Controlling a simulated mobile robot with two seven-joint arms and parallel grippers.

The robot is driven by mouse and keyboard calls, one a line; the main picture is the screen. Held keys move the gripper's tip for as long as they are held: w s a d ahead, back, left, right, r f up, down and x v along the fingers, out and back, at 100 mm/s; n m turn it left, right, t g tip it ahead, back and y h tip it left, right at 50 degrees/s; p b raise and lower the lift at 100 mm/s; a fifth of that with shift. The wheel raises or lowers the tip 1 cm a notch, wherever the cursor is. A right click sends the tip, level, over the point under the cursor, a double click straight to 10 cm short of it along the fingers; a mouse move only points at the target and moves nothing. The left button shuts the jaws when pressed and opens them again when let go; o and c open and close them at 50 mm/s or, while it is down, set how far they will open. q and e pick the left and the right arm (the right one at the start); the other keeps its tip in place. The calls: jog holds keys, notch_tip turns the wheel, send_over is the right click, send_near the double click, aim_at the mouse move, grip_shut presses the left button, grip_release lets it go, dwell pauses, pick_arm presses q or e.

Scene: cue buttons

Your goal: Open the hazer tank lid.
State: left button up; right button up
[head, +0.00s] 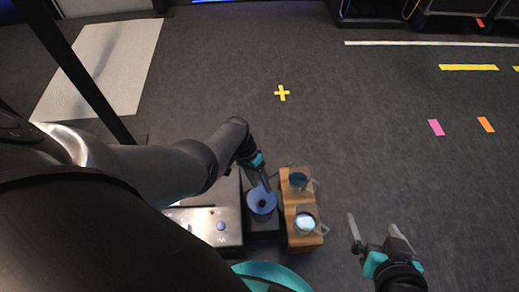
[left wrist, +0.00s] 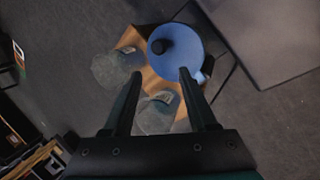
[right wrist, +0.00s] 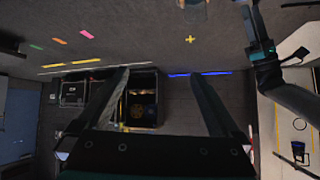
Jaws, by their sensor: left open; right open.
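The hazer tank lid is a round blue disc (head: 263,208) with a dark knob in its middle. It appears to lie flat on top of a dark box, the tank (head: 262,224). In the left wrist view the blue lid (left wrist: 190,62) and its dark knob (left wrist: 162,46) lie just beyond the fingertips. My left gripper (head: 258,184) is open and empty, over the far side of the lid; I cannot tell whether it touches. It also shows in the left wrist view (left wrist: 160,74). My right gripper (head: 375,222) is open and empty, off to the right of the tank.
A wooden board (head: 291,205) with two clear cups, a far one (head: 298,180) and a near one (head: 306,222), stands close to the tank's right. A metal button box (head: 205,216) stands at its left. Open floor lies beyond, with a yellow cross (head: 282,93).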

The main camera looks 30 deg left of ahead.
pick_arm(q)
jog(key=shift+r, duration=0.15)
pick_arm(e)
jog(key=shift+d, duration=0.15)
jog(key=s+d+g+h+p, duration=0.2)
jog(key=s+d+g+p, duration=0.2)
jog(key=d+g, duration=0.1)
pick_arm(q)
jog(key=p+v, duration=0.5)
jog(key=v, duration=1)
jog(key=shift+p, duration=0.35)
pick_arm(e)
jog(key=s+f+g, duration=0.2)
jog(key=s+f, duration=0.2)
jog(key=f, duration=0.9)
jog(key=shift+s+d+f+h, duration=0.15)
jog(key=shift+s+d+h, duration=0.05)
jog(key=shift+d+h, duration=0.25)
